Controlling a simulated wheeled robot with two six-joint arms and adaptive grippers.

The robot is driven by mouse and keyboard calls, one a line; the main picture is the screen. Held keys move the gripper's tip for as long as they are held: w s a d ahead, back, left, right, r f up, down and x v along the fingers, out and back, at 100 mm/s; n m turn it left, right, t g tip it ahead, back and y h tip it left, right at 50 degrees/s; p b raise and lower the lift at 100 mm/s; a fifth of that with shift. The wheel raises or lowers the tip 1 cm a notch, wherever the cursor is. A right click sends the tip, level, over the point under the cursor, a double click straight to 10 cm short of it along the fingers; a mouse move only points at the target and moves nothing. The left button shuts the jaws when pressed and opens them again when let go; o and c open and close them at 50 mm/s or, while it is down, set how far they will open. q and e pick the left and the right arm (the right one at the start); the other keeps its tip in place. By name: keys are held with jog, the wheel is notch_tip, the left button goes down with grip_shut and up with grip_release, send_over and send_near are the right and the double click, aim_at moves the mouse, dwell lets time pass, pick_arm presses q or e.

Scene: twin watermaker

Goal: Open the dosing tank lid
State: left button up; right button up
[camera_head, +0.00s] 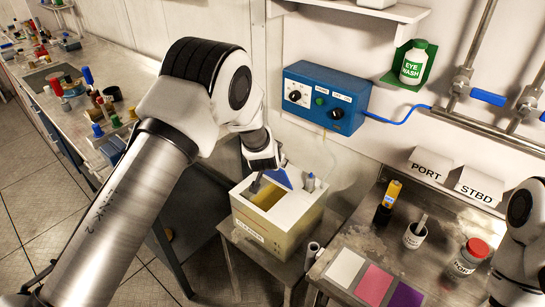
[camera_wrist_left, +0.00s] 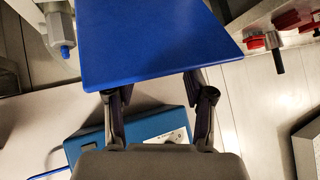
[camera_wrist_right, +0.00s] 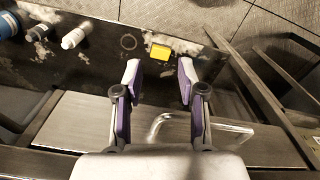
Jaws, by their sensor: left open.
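The dosing tank (camera_head: 262,232) is a cream box on a small stand in the middle of the head view. Its top opening is partly uncovered, showing a yellowish inside. The blue lid (camera_head: 281,180) is tilted up at the back of the opening, partly hidden by my left gripper (camera_head: 262,168). In the left wrist view the lid (camera_wrist_left: 150,40) fills the upper middle and covers the fingertips of my left gripper (camera_wrist_left: 160,88). Its fingers are apart; contact with the lid cannot be told. My right gripper (camera_wrist_right: 160,70) is open and empty over the right-hand bench.
A blue control box (camera_head: 325,98) hangs on the wall behind the tank. The metal bench (camera_head: 350,238) at right holds a red-capped jar (camera_head: 468,258), a cup (camera_head: 415,236), a yellow device (camera_head: 391,193) and colour cards. A cluttered counter (camera_head: 85,110) runs along the left.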

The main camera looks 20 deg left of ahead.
pick_arm(q)
jog(key=v, duration=0.8)
jog(key=shift+s+r, duration=0.25)
jog(key=shift+d, duration=0.15)
jog(key=g+b, duration=0.2)
jog(key=g, duration=0.1)
send_near(259, 210)
jog(key=x, duration=0.4)
jog(key=shift+f, duration=0.1)
jog(key=s+a+f+g, duration=0.2)
jog(key=s+f+g, duration=0.1)
jog(key=s+f, duration=0.75)
jog(key=s+d+f+n+g+h+b, duration=0.1)
jog(key=s+f+n+g, duration=0.1)
jog(key=s, duration=2)
jog(key=shift+s+f+n+g+h, duration=0.3)
jog(key=shift+f+g+h, duration=0.1)
jog(key=shift+f+g, duration=0.45)
